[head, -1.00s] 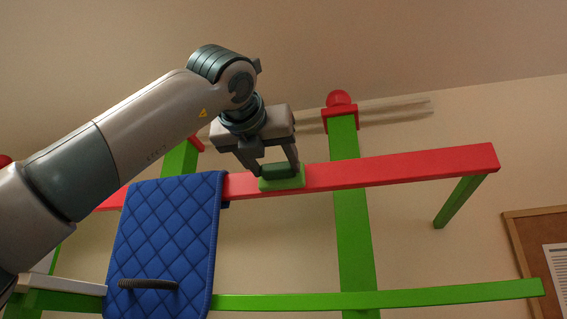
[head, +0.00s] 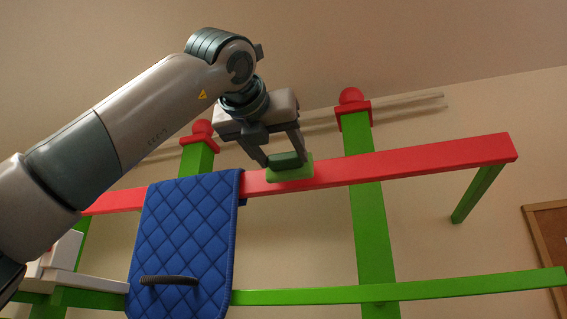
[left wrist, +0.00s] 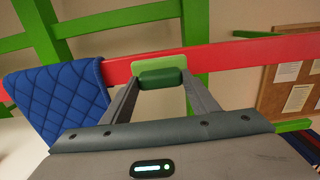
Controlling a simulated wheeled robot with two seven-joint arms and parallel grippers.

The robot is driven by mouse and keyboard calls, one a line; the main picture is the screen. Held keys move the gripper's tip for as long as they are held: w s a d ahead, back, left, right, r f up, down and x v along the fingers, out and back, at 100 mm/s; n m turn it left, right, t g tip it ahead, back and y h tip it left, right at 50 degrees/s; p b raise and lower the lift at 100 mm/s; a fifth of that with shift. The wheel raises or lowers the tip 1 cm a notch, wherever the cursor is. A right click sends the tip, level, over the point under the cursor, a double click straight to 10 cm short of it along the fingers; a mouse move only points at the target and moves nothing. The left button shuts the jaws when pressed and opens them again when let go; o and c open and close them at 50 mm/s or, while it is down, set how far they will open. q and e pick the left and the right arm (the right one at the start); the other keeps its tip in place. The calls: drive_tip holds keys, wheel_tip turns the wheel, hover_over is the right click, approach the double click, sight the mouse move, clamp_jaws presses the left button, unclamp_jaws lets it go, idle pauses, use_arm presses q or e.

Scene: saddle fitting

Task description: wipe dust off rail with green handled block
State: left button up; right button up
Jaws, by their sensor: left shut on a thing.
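The red rail (head: 420,160) runs across the upper part of a green frame. My left gripper (head: 283,160) is shut on the dark green handle of the green block (head: 291,174). The block lies against the red rail, just right of the blue quilted pad in the head view. In the left wrist view the block (left wrist: 160,65) also overlaps the red rail (left wrist: 235,54), with the fingers on either side of its handle. I cannot make out any dust on the rail. My right gripper is not in view.
A blue quilted pad (head: 187,235) with a dark curved strap hangs over the rail beside the block. Green posts (head: 371,230) with red knobs stand behind it. A lower green rail (head: 450,286) runs below. A cork board (left wrist: 290,80) hangs on the wall.

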use_arm(q)
drive_tip(key=shift+b+v, duration=0.6)
drive_tip(key=shift+v, duration=0.75)
drive_tip(key=shift+s+a, duration=0.15)
drive_tip(key=shift+s, duration=0.15)
